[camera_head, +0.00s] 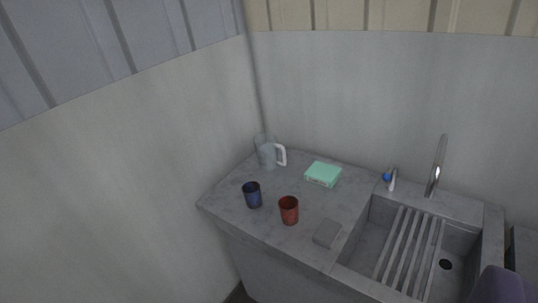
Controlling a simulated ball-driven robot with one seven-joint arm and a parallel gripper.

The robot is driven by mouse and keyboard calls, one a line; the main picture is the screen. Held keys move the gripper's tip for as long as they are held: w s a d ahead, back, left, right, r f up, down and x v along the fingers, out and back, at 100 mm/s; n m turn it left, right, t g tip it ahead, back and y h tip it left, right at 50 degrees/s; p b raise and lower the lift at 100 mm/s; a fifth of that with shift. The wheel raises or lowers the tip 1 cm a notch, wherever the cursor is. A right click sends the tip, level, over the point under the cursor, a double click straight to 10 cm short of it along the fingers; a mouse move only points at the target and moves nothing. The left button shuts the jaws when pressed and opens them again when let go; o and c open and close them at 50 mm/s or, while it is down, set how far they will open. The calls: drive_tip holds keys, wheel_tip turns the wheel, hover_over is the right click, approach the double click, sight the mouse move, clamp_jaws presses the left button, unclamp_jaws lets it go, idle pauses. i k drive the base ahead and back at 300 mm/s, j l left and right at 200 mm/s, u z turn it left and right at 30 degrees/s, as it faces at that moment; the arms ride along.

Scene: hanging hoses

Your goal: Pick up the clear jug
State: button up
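The clear jug (266,153) stands upright at the back left of the grey counter, close to the wall corner. It is see-through, with a white handle (281,155) on its right side. A blue cup (252,195) and a red cup (289,210) stand nearer the counter's front edge, apart from the jug.
A mint-green box (323,174) lies right of the jug. A grey block (327,233) lies beside the sink (458,240), which has a slatted rack (409,245) and a tall faucet (436,165). A small blue-topped tap (390,180) stands behind it. Walls close off the back and left.

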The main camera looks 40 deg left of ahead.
sight(267, 146)
drive_tip(key=i+j, duration=0.3)
drive_tip(key=j, duration=0.15)
drive_tip(key=i+j, duration=0.3)
drive_tip(key=j, duration=0.15)
drive_tip(key=i+j, duration=0.3)
drive_tip(key=j, duration=0.2)
drive_tip(key=i+j, duration=0.3)
drive_tip(key=j, duration=0.15)
drive_tip(key=i+j, duration=0.3)
drive_tip(key=j, duration=0.15)
drive_tip(key=i+j, duration=0.3)
drive_tip(key=j, duration=0.15)
